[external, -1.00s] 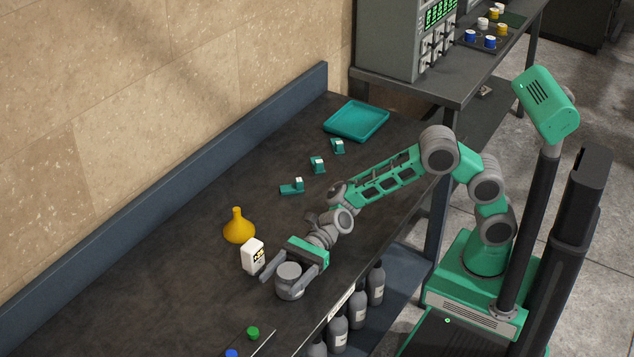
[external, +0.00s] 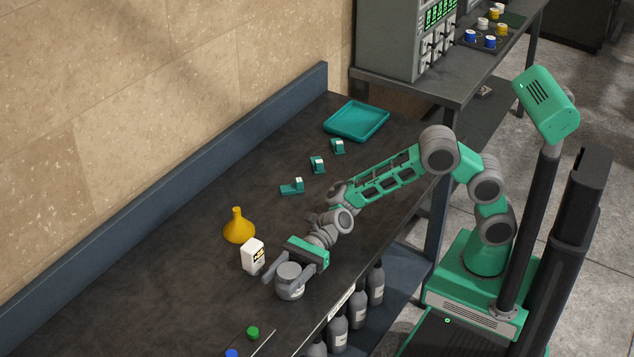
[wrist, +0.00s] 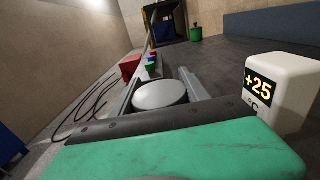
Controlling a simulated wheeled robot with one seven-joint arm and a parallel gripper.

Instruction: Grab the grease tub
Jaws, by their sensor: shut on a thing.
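The grease tub (external: 290,287) is a squat grey round tub with a lighter grey lid, standing upright on the dark bench near its front edge. Its lid also shows in the wrist view (wrist: 160,95). My gripper (external: 279,284) is shut on the tub, with one finger on each side of it. In the wrist view both fingers (wrist: 160,88) lie against the tub's sides. The lower part of the tub is hidden there by my gripper's body.
A white block with a +25 display (external: 252,256) stands close beside my gripper. A yellow funnel (external: 238,229) is behind it. Small teal parts (external: 317,165) and a teal tray (external: 356,121) lie farther back. Green and blue caps (external: 253,333) are at the front.

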